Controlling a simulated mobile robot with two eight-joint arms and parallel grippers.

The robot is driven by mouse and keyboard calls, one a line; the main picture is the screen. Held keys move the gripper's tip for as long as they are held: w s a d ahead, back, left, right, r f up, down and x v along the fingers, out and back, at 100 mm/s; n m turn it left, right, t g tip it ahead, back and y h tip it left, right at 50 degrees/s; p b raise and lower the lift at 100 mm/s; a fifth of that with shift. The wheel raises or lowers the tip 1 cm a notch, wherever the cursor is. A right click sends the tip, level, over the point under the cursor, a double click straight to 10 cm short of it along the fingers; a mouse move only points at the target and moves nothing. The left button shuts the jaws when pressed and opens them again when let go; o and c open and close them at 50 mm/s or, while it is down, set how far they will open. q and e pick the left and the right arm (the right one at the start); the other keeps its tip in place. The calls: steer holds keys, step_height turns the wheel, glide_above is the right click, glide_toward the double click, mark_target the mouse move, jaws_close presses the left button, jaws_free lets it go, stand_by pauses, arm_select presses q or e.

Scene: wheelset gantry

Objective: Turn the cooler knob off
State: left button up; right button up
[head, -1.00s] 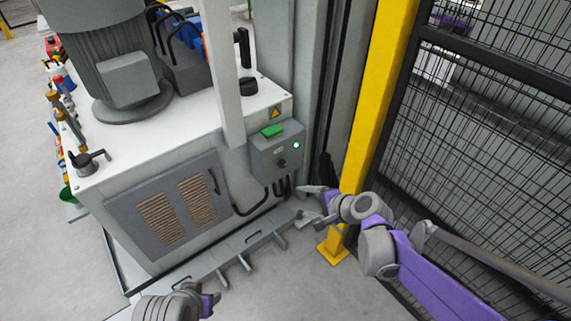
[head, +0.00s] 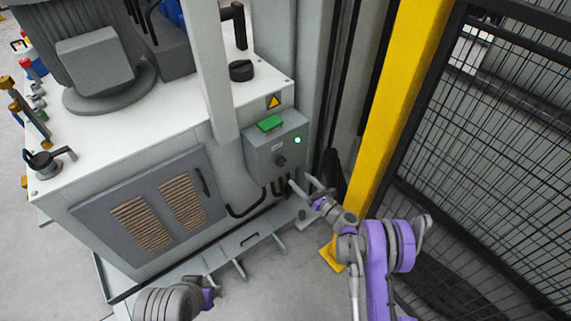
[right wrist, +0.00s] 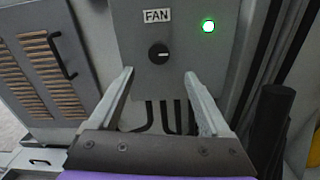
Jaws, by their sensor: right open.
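The cooler knob (head: 281,160) is a small dark round knob on the front of a grey control box (head: 262,150). In the right wrist view the knob (right wrist: 159,54) sits under a FAN label (right wrist: 157,15), with a light pointer mark lying roughly level. A green lamp (right wrist: 208,26) glows to its right. My right gripper (head: 304,184) is open and empty, just below and in front of the box. In the right wrist view its two fingers (right wrist: 160,85) stand apart below the knob, not touching it. My left gripper (head: 210,290) is low at the bottom left, its fingers unclear.
The box is on a white cabinet with a louvred door (head: 150,205). Black cables (head: 262,196) hang under the box. A yellow post (head: 395,100) and a mesh fence (head: 480,150) stand close on the right. A black cylinder (right wrist: 270,115) shows at the right in the wrist view.

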mark_target(283, 163)
steer(key=x, duration=1)
steer(key=shift+a, duration=0.1)
jaws_close()
